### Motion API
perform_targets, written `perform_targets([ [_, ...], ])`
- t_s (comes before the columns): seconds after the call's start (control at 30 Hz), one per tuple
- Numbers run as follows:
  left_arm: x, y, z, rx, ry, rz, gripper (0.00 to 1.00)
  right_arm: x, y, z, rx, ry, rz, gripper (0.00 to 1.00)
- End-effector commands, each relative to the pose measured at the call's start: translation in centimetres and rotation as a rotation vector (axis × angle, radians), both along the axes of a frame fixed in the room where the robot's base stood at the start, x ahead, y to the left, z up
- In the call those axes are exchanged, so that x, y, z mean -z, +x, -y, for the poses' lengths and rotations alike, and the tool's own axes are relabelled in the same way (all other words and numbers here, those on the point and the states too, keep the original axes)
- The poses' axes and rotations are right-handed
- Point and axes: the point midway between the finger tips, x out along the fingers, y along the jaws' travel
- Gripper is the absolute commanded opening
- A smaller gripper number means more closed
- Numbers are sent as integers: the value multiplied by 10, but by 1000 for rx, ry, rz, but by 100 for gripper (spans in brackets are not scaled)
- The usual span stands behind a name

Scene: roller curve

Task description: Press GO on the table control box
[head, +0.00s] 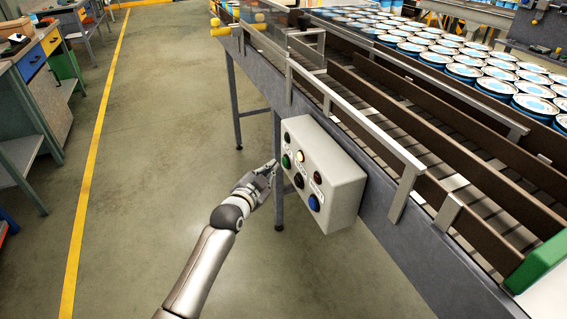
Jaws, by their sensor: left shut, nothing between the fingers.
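The control box (338,184) is pale grey and hangs on the side of the conveyor frame, right of the picture's middle. The labels are too small to read. My left gripper (271,167) is shut and empty, just left of the green button; I cannot tell whether it touches the box. My right gripper is not in view.
The conveyor's grey side frame (405,240) runs diagonally on the right, with metal guide rails above. Many blue-and-white cans (485,80) stand at the upper right. Workbenches (40,80) line the left. The floor (160,150) between is clear, with a yellow line (92,160).

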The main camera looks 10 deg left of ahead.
Motion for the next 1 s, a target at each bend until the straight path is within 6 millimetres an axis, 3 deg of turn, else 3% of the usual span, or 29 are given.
perform_targets([
  [1.0,0,5,8,0,0,0,0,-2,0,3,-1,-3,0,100],
])
